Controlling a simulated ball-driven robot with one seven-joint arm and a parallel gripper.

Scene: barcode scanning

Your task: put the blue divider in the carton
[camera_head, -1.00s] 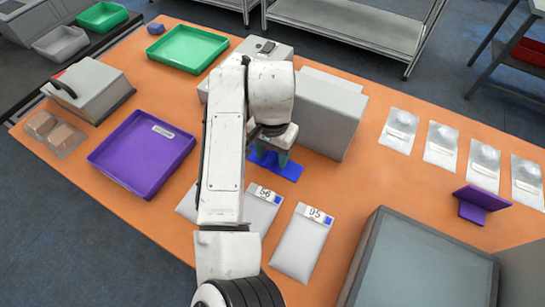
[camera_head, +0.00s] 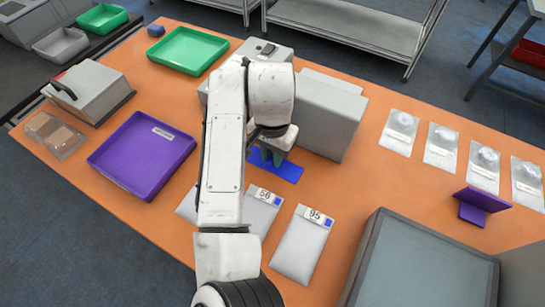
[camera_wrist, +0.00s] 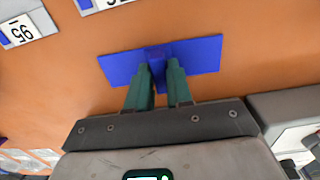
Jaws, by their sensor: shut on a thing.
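The blue divider (camera_head: 285,173) is a flat plate with a short upright part in its middle. It is low over or on the orange table, just in front of the large grey box; I cannot tell if it touches the table. It also shows in the wrist view (camera_wrist: 203,54). My gripper (camera_wrist: 158,72) has its green fingers shut on the divider's upright part. In the head view, my gripper (camera_head: 279,157) is partly hidden by my arm. I cannot tell which thing is the carton.
The large grey box (camera_head: 330,115) stands close behind my gripper. White labelled packets (camera_head: 302,245) lie in front. A purple tray (camera_head: 105,160) and green tray (camera_head: 190,48) are left. A purple divider (camera_head: 470,212) and clear packets (camera_head: 440,146) are right. A large grey bin (camera_head: 425,265) stands front right.

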